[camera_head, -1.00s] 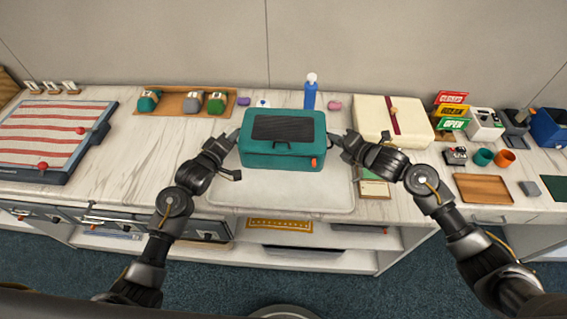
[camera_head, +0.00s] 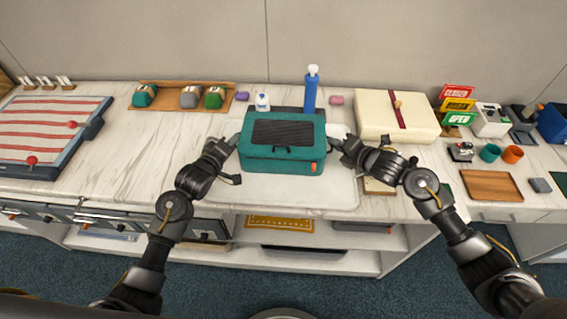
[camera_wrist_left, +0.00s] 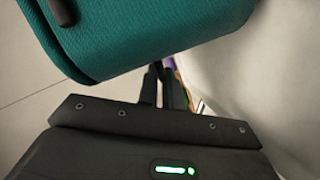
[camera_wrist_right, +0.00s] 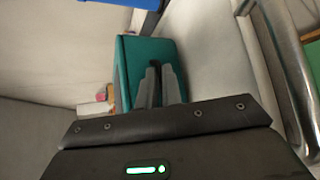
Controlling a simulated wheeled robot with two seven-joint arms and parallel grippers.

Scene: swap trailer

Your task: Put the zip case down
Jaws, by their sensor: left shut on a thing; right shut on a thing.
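The teal zip case (camera_head: 262,165) has a dark top panel, a dark front handle and an orange tag. It is level over the white mat (camera_head: 335,195) on the counter; I cannot tell whether its underside touches. My left gripper (camera_head: 235,141) is shut at the case's left end, and my right gripper (camera_head: 334,144) is shut at its right end. The case fills the top of the left wrist view (camera_wrist_left: 150,35) and lies beyond the fingers in the right wrist view (camera_wrist_right: 150,58). What the fingertips pinch is mostly hidden.
Behind the case stand a blue bottle (camera_head: 310,92) and a small white bottle (camera_head: 262,102). A cream box (camera_head: 375,115) with a red ribbon is close to the right. A striped board (camera_head: 50,130) lies at left. Bare counter lies left of the mat (camera_head: 165,150).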

